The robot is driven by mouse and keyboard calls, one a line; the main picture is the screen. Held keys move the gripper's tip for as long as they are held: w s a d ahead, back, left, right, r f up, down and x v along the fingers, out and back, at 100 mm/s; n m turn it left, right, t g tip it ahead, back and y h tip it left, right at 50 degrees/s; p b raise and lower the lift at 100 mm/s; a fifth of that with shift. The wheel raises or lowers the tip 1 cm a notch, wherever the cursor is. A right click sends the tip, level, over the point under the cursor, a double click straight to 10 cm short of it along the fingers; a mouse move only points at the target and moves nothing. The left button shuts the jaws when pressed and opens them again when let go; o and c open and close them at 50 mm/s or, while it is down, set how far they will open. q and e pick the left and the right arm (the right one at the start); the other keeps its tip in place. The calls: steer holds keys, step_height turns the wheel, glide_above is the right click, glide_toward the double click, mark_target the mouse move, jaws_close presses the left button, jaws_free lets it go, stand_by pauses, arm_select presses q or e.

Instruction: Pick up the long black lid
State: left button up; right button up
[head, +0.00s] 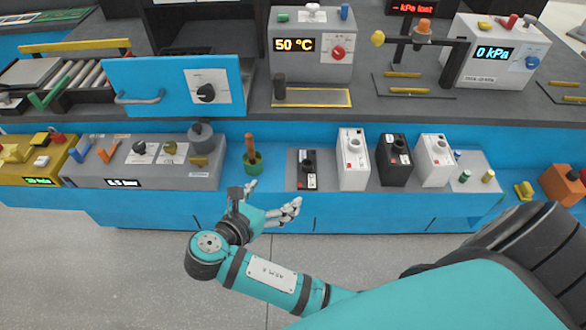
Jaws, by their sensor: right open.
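My right gripper (274,197) is open and empty in front of the blue lower ledge, its fingers pointing up and to the right. I cannot single out a long black lid for sure. A low black piece (308,171) with a pale label lies on a grey base on that ledge, up and to the right of the gripper and apart from it. To its right stand a white box (353,160), a black box (393,160) and another white box (433,160). My left gripper is out of view.
A green cup with a brown handle (251,160) stands just above the gripper. A grey console (140,165) is at left. Behind are a 50 °C unit (311,47), a 0 kPa unit (495,52) and a yellow-framed plate (318,97). The floor in front is clear.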

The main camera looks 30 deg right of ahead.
glide_toward(306, 168)
steer(key=b+x, duration=0.1)
steer(key=x, duration=0.3)
steer(key=shift+r, duration=0.1)
steer(key=shift+w+d+f, duration=0.15)
steer(key=shift+d+f, duration=0.05)
steer(key=shift+d, duration=0.1)
steer(key=shift+w+d+f, duration=0.1)
steer(key=shift+d, duration=0.1)
steer(key=x, duration=0.4)
steer(key=shift+w+d+f, duration=0.1)
steer(key=shift+w+d, duration=0.15)
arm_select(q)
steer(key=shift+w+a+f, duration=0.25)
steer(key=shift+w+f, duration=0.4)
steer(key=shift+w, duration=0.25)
arm_select(e)
steer(key=shift+a, duration=0.1)
steer(key=shift+c, duration=0.5)
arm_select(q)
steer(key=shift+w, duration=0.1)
arm_select(e)
steer(key=shift+s, duration=0.15)
steer(key=c, duration=1.4)
steer(key=shift+f, duration=0.1)
steer(key=shift+c, duration=0.2)
